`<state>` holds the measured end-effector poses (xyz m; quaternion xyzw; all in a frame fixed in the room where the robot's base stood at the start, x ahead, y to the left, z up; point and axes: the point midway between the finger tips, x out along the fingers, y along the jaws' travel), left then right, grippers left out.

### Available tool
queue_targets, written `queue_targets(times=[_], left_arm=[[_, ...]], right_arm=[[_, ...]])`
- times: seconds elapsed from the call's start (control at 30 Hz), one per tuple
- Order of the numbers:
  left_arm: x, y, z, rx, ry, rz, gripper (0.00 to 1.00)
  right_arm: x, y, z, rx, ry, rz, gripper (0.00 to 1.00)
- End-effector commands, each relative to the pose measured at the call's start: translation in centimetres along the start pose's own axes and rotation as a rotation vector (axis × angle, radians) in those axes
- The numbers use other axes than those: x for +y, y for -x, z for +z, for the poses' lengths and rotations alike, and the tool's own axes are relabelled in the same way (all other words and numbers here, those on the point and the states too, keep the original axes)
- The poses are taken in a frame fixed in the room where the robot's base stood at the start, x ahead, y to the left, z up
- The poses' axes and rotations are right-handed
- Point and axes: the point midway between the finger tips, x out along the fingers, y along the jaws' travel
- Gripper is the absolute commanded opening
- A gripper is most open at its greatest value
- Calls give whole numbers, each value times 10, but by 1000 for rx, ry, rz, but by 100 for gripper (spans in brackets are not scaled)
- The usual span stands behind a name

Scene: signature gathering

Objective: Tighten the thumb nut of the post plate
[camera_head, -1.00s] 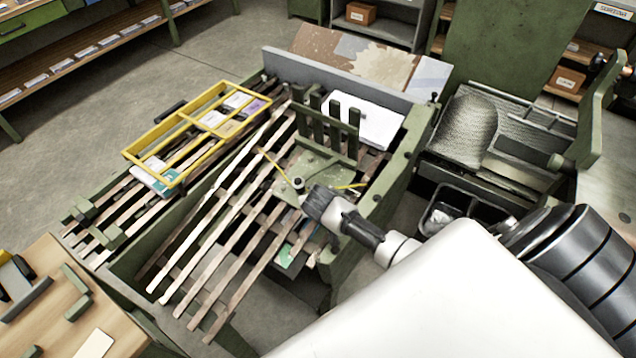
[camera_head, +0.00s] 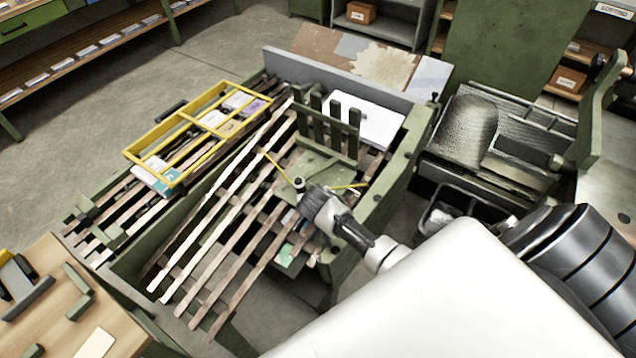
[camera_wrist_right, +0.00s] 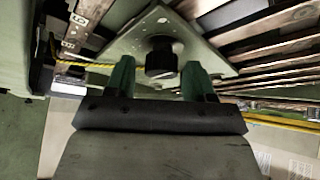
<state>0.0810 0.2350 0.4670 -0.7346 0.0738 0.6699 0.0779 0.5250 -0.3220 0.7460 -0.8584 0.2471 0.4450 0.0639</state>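The post plate (camera_head: 318,163) is a green metal plate with upright green posts, lying on the slatted frame in the head view. Its thumb nut (camera_head: 298,183) is a small dark knob near the plate's front corner. In the right wrist view the black thumb nut (camera_wrist_right: 161,58) stands on the pale green plate (camera_wrist_right: 130,45). My right gripper (camera_wrist_right: 159,78) is open, its two green fingers apart, with the nut just beyond and between the tips. It appears not to touch the nut. In the head view the right gripper (camera_head: 308,200) is blurred beside the nut. My left gripper is not in view.
Wooden slats (camera_head: 222,245) run below the plate. A yellow frame tray (camera_head: 165,135) with cards lies to the left. A white sheet stack (camera_head: 372,122) lies behind the posts. The green side rail (camera_head: 395,185) stands close to the right of the plate.

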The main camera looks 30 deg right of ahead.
Motion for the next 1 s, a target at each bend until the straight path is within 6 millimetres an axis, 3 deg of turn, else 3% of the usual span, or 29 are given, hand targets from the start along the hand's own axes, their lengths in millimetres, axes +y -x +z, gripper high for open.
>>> queue_targets(times=[0.43, 1.0], left_arm=[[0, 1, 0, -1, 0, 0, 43], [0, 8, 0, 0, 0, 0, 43]], right_arm=[[-1, 8, 0, 0, 1, -3, 61], [-1, 96, 0, -1, 0, -2, 61]])
